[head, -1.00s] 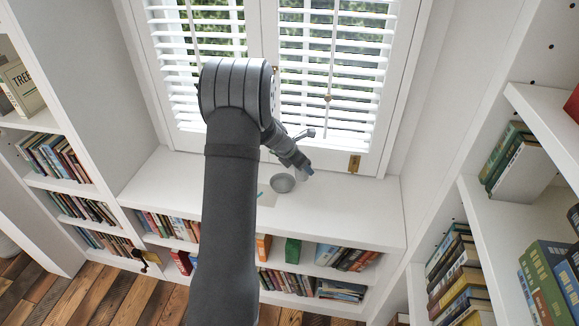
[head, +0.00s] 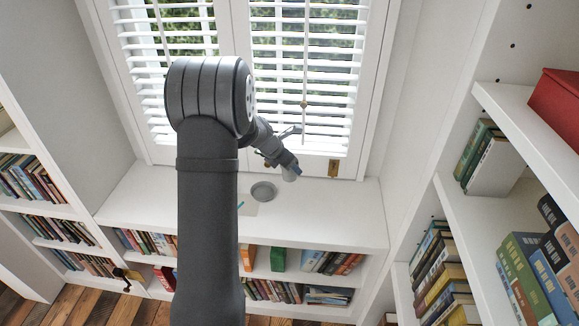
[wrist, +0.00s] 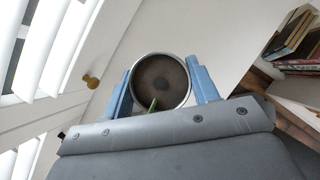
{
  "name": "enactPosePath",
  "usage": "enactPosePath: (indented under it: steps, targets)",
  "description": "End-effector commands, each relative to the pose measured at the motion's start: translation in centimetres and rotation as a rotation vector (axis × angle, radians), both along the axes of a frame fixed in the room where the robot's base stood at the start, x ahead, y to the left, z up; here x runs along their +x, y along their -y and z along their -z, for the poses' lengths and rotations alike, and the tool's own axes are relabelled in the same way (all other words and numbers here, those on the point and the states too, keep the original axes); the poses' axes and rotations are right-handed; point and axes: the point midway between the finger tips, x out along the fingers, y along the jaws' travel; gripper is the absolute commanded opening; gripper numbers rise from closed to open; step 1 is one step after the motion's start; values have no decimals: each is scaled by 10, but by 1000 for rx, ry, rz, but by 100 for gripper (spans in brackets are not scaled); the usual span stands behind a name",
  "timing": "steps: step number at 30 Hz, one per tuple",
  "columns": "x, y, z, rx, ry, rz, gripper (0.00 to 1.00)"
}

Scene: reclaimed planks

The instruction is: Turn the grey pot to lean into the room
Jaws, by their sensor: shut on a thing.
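The grey pot (wrist: 160,82) is in the wrist view, seen into its round mouth. It has a pale rim, dark brown soil and a short green stem at the near edge. The blue fingers of my gripper (wrist: 162,90) are on either side of it, shut on it. In the head view my gripper (head: 290,171) is over the white window ledge, near the shutters. A round grey dish (head: 263,191) lies on the ledge, left of and nearer than the gripper.
The white ledge (head: 330,205) is clear to the right. A small teal item (head: 240,205) lies left of the dish, partly by my arm. Shutters (head: 310,80) stand close behind. Bookshelves flank both sides, with a red box (head: 558,105) at the upper right.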

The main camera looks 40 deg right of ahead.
Motion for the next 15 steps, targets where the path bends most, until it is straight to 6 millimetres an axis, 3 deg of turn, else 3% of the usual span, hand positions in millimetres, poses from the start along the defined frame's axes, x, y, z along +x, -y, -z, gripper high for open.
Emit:
enactPosePath:
  steps: [8,15]
  targets:
    - [5,-1,5,4,0,-27,18]
    - [53,-17,51,29,-5,-294,18]
